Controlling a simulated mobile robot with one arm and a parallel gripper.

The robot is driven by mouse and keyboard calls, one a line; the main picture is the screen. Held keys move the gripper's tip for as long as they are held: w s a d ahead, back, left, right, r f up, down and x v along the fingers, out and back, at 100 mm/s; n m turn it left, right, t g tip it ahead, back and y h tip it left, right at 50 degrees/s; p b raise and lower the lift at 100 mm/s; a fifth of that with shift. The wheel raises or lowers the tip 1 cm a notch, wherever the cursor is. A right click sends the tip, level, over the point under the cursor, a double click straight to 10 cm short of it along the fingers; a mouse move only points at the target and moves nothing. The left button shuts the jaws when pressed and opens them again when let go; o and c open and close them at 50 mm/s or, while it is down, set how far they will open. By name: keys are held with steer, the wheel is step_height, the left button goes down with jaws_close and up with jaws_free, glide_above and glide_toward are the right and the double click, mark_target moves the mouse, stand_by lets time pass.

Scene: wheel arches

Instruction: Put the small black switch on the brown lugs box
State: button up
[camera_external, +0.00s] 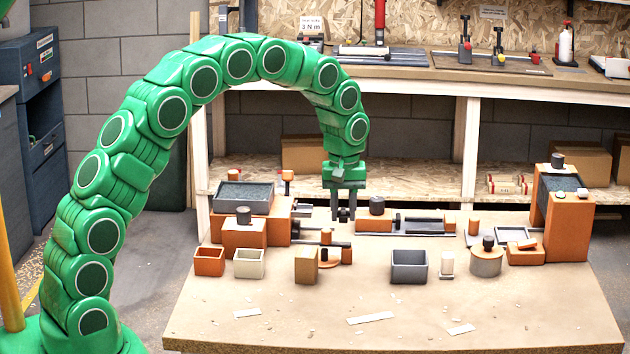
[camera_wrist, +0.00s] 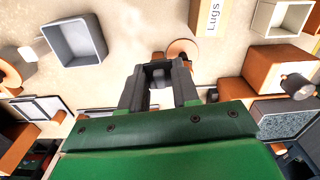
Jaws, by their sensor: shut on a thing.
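My green gripper (camera_external: 343,216) points down above the table, behind and to the right of the brown lugs box (camera_external: 306,265). Its dark fingers (camera_wrist: 158,76) are shut on the small black switch (camera_wrist: 158,70), which is mostly hidden between them. The switch shows as a small dark piece between the fingertips (camera_external: 343,213) in the external view. The lugs box also shows at the top of the wrist view (camera_wrist: 209,18), with the word "Lugs" on it. The gripper is apart from the box.
A grey bin (camera_external: 408,267) stands right of the lugs box, and a cream bin (camera_external: 248,264) and an orange bin (camera_external: 209,261) stand left. Orange and grey fixtures (camera_external: 405,221) line the table's back.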

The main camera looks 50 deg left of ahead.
steer(key=s+a+r+m, duration=0.1)
steer(key=s+r, duration=0.3)
steer(key=s, duration=0.7)
steer(key=s+a+r, duration=0.1)
steer(key=s+r, duration=0.2)
steer(key=s, duration=0.8)
glide_above(307, 252)
steer(key=s, duration=0.1)
step_height(307, 252, down, 9)
steer(key=shift+r, duration=0.1)
steer(key=shift+w+f, duration=0.45)
steer(key=shift+f, duration=1.6)
steer(key=shift+f, duration=0.1)
steer(key=o, duration=1)
